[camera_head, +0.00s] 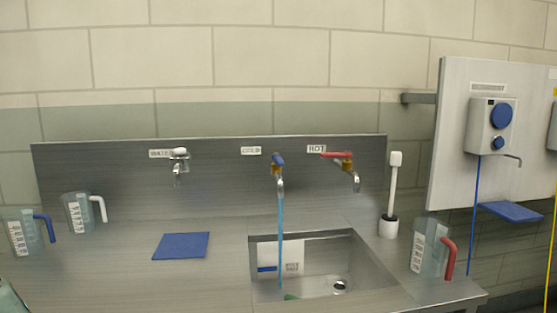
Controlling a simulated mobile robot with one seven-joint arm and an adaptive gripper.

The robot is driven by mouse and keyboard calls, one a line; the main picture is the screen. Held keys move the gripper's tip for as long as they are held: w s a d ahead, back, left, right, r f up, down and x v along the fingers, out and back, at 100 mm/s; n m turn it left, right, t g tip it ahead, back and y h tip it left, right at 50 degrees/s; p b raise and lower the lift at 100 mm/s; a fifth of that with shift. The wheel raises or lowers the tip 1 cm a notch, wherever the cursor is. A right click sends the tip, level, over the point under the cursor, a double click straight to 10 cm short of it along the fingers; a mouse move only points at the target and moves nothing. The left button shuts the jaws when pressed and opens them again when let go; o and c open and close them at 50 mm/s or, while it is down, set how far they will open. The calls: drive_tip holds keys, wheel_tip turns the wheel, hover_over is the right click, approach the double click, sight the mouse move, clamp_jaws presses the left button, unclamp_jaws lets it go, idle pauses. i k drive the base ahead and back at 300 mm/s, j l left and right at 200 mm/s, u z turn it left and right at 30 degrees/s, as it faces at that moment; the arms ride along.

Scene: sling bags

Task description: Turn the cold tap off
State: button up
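The cold tap (279,172) is on the steel splashback, just right of the COLD label (251,151). It has a brass body, a chrome spout and a short blue handle (278,159) that appears to point out toward me. A blue stream of water (281,235) runs from its spout down into the sink (352,247). The hot tap (347,168) is to its right, with a red handle lying sideways to the left and no stream below it.
A white-handled WATER tap (179,163) is left of the cold tap. Measuring jugs stand at the left (80,213) and right (430,248). A blue mat (181,246) lies on the counter. A wall dispenser (490,125) hangs at right.

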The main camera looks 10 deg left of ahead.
sight(277, 158)
drive_tip(key=k+j, duration=0.2)
drive_tip(key=i+j, duration=0.25)
drive_tip(key=i, duration=0.2)
drive_tip(key=i+j, duration=0.3)
drive_tip(key=i, duration=0.15)
